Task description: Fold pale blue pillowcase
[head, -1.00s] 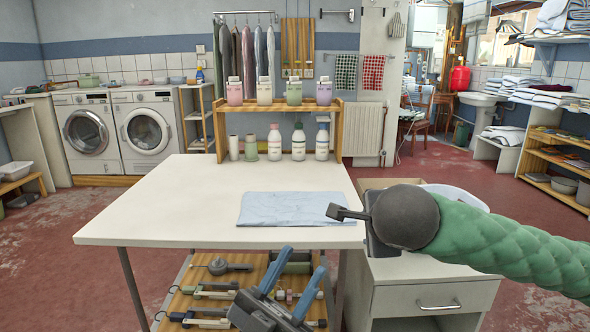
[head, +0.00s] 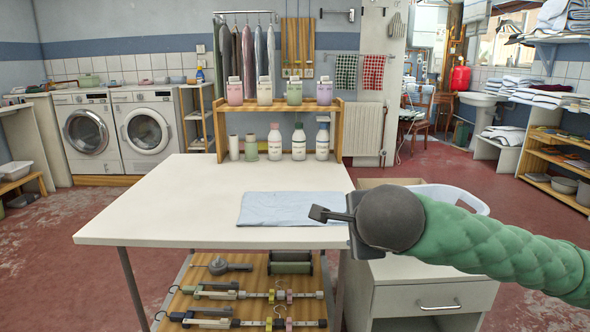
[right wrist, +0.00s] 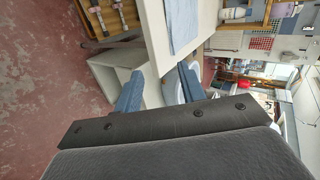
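The pale blue pillowcase (head: 283,208) lies flat as a small rectangle on the right part of the white table (head: 165,205), near its front right edge. Its surface looks fairly smooth; I cannot tell its layers. It also shows at the top of the right wrist view (right wrist: 185,22). My right arm's dark wrist end is beside the pillowcase's right end and hides a little of that corner area in the head view. In the right wrist view my right gripper (right wrist: 160,69) has its two blue fingers apart with nothing between them. My left gripper is out of view.
A wooden shelf with several bottles (head: 299,142) stands at the table's back. A white drawer cabinet (head: 430,300) is at the right, with a white basket (head: 455,195) behind my arm. Hangers (head: 240,293) lie on the lower shelf. The table's left half is clear.

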